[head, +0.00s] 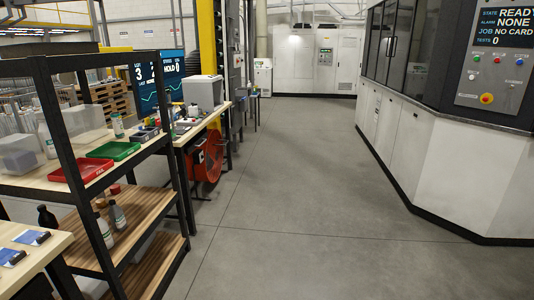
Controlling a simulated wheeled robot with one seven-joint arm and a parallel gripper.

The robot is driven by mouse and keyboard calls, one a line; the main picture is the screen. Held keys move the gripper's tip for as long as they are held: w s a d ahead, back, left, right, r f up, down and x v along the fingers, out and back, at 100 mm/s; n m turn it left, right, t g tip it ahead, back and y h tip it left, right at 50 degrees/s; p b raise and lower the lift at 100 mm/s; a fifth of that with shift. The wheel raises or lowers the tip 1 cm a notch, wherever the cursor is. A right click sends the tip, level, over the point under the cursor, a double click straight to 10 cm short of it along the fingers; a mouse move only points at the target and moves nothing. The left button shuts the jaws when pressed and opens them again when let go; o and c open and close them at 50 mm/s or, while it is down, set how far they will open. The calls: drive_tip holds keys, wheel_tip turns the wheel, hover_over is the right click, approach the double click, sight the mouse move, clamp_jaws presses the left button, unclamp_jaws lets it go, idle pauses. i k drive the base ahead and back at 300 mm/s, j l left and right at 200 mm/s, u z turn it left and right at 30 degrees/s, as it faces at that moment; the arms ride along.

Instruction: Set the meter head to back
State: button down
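I cannot make out a meter head for certain from here. A workbench (192,132) stands at the middle left. It carries a grey box-shaped device (205,93) and several small items too small to tell apart. A blue screen (171,82) with a wavy trace and partly readable text, including "HOLD", stands behind the bench. My gripper is not in view.
A black-framed shelf (88,160) holds a red tray (82,170), a green tray (113,151) and several bottles. A large white machine (430,150) with a control panel (492,56) reading "READY" lines the right. The grey floor (300,190) between is clear.

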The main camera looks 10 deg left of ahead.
sight(192, 110)
drive_tip(key=i+u, duration=0.2)
drive_tip(key=i, duration=0.45)
drive_tip(key=i+u, duration=0.2)
drive_tip(key=i, duration=0.4)
drive_tip(key=i+l+u, duration=0.1)
drive_tip(key=i+u, duration=0.15)
drive_tip(key=i, duration=0.4)
drive_tip(key=i+z, duration=0.1)
drive_tip(key=i, duration=1.85)
drive_tip(key=i+j+u, duration=0.15)
drive_tip(key=i+u, duration=0.25)
drive_tip(key=i, duration=1.3)
drive_tip(key=i+l+z, duration=0.15)
drive_tip(key=l, duration=0.2)
drive_tip(key=i+l+z, duration=0.1)
drive_tip(key=l, duration=0.25)
drive_tip(key=i+l+z, duration=0.1)
drive_tip(key=i, duration=0.25)
drive_tip(key=i+j, duration=0.35)
drive_tip(key=j, duration=0.15)
